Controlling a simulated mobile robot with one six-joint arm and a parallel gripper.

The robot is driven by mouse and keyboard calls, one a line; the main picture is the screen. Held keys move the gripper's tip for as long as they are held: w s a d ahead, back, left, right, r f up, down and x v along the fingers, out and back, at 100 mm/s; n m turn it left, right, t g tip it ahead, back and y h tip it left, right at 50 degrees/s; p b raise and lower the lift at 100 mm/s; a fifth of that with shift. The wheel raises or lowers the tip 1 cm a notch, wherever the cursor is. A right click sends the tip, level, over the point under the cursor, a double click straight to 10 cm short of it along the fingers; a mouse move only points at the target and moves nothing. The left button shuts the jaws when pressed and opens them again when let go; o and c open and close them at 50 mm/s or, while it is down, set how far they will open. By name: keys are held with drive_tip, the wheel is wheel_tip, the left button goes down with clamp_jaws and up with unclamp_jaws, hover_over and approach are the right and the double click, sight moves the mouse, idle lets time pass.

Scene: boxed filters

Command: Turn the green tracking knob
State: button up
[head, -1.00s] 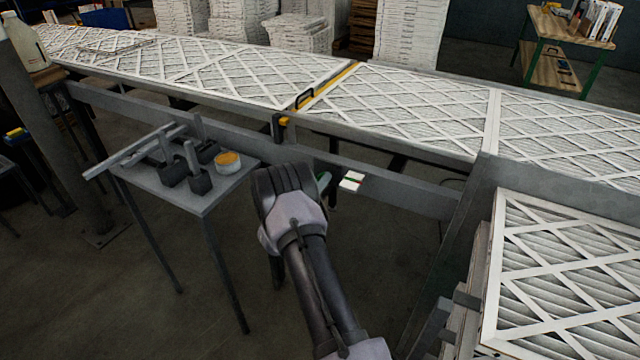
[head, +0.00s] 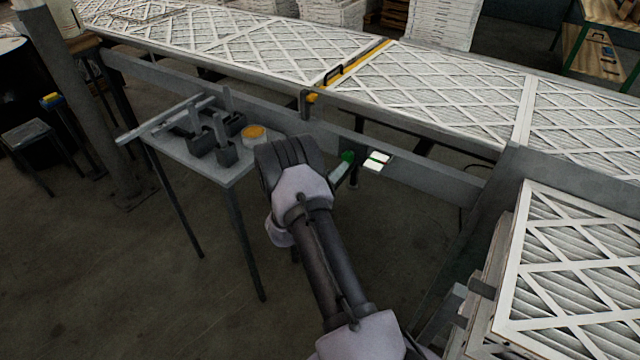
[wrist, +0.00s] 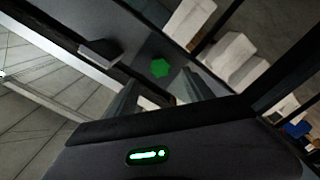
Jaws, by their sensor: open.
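The green knob (head: 347,156) shows just past my wrist in the head view, on the front side of the grey conveyor rail (head: 425,182). I see no contact, and the exact gap is unclear. In the head view my wrist hides most of the gripper.
A small grey table (head: 190,150) with dark holders and an orange-topped tub (head: 254,134) stands left of my arm. Framed filters (head: 430,85) lie along the conveyor. A filter stack (head: 575,270) stands at right.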

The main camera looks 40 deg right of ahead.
drive_tip(key=p+v, duration=0.2)
drive_tip(key=v, duration=0.9)
drive_tip(key=shift+r, duration=0.1)
